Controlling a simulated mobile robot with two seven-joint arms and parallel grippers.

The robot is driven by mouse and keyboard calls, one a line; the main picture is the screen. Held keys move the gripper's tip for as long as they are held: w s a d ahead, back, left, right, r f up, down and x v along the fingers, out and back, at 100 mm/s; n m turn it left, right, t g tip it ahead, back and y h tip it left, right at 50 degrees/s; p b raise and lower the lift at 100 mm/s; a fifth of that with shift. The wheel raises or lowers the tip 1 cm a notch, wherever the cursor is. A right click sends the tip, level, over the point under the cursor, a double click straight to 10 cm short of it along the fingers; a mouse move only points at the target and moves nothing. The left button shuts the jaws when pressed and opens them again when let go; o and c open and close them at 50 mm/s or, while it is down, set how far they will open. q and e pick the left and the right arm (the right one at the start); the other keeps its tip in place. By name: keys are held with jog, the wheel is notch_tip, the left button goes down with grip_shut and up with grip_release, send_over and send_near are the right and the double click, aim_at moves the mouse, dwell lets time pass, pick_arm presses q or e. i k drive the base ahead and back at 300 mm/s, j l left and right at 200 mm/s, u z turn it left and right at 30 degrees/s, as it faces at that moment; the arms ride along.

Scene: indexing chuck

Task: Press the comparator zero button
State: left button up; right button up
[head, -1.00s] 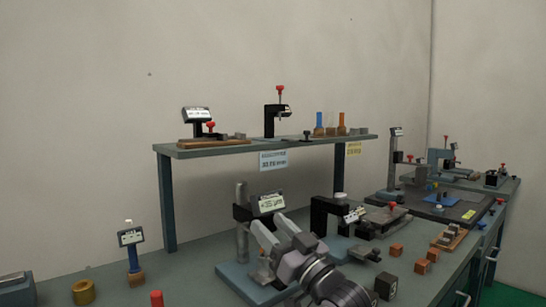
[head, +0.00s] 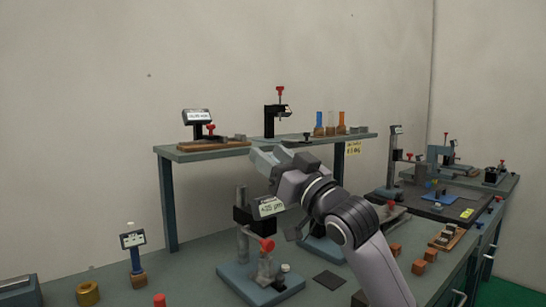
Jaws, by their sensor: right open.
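A column stand (head: 242,215) on a blue-grey base (head: 240,281) carries a black head with a tilted white readout (head: 270,206). It looks like the comparator, but its label is too small to read. A red knob (head: 267,244) sits below the readout. A small pale round cap (head: 285,268) shows on the base's right part; I cannot tell if it is the zero button. My right gripper (head: 266,157) is open and appears empty, above the readout in the picture, overlapping the shelf's front edge. My left gripper is not in view.
A raised shelf (head: 205,153) with small fixtures runs behind. My right arm partly covers a black stand right of the comparator. Orange-brown blocks (head: 418,267) lie at the right.

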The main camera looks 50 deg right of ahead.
aim_at(284, 268)
jog(key=k+j, duration=0.1)
jog(key=k, duration=0.9)
